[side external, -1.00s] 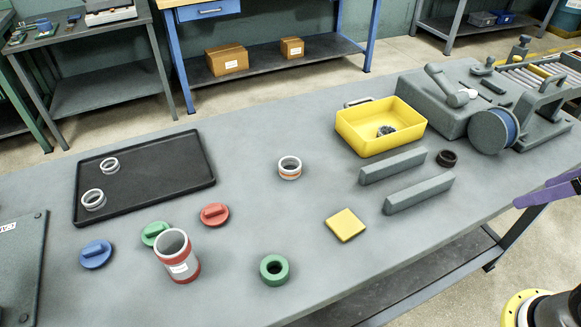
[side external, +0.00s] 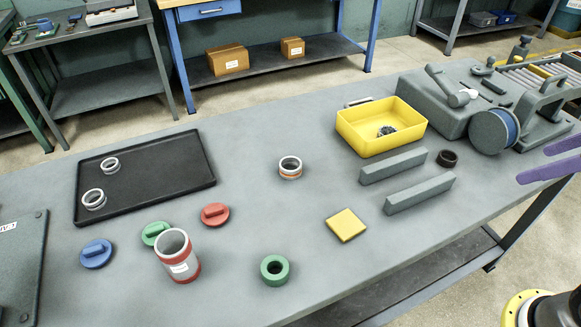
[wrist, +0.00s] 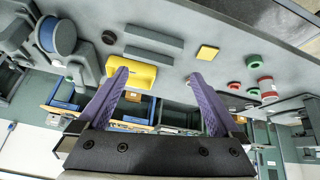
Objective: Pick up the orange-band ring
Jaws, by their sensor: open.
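The orange-band ring (side external: 290,168) is a pale ring with an orange band low on its side. It lies flat on the grey bench, in the middle of the side external view. My gripper (side external: 531,166) has purple fingers and is at the right edge of the side external view, far to the right of the ring. In the wrist view my gripper (wrist: 158,75) has its two fingers wide apart with nothing between them.
Two white rings lie on a black tray (side external: 150,199). A red-and-white cup (side external: 177,258), coloured lids and a green ring (side external: 274,269) stand left and front.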

